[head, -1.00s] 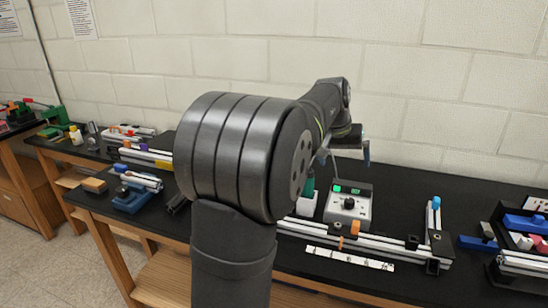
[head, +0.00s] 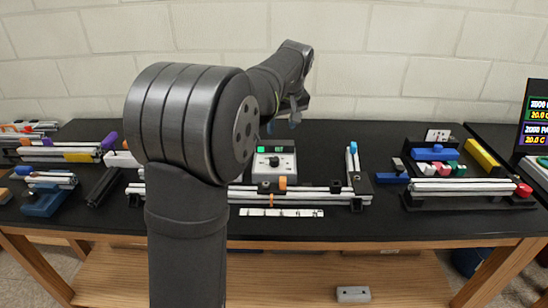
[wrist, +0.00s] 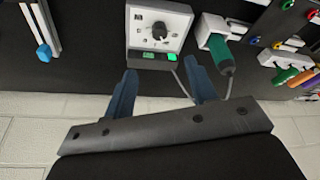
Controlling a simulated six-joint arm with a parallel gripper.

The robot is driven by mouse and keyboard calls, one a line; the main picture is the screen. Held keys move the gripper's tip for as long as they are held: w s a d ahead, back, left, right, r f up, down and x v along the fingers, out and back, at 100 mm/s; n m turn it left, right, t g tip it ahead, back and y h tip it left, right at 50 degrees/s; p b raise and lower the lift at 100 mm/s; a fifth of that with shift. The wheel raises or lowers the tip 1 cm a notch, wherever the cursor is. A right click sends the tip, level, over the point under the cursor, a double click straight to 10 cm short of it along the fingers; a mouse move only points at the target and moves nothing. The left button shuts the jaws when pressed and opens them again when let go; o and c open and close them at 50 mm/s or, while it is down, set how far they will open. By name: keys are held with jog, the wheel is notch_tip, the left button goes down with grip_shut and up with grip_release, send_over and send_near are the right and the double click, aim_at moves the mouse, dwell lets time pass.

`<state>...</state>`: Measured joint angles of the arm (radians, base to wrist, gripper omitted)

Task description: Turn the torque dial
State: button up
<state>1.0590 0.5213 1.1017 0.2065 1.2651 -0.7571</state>
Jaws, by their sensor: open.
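The torque dial (wrist: 159,30) is a dark round knob on the face of a pale control box (wrist: 177,13). In the head view the dial (head: 274,161) sits on the same box (head: 286,172), which stands on the black bench behind the aluminium rail. The box has a green-lit display (wrist: 156,56). My gripper (wrist: 159,78) is open and empty in the wrist view, its two blue fingers apart at the box's display side, clear of the dial. In the head view my gripper (head: 294,122) is small and partly hidden, above and behind the box.
A green-handled tool (wrist: 219,50) with a cable stands beside the box. An aluminium rail (head: 310,195) with clamps and a blue-topped post (head: 353,150) runs in front. A rack of coloured parts (head: 470,186) lies at right. A white ruled strip (head: 282,212) lies near the front edge.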

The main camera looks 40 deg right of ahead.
jog(key=s+d+n+t, duration=0.1)
jog(key=d+n, duration=0.1)
send_near(275, 159)
jog(key=shift+y, duration=0.3)
jog(key=x, duration=0.9)
jog(key=shift+d+f, duration=0.1)
jog(key=shift+d, duration=0.2)
jog(key=shift+c, duration=0.4)
jog(key=c, duration=0.9)
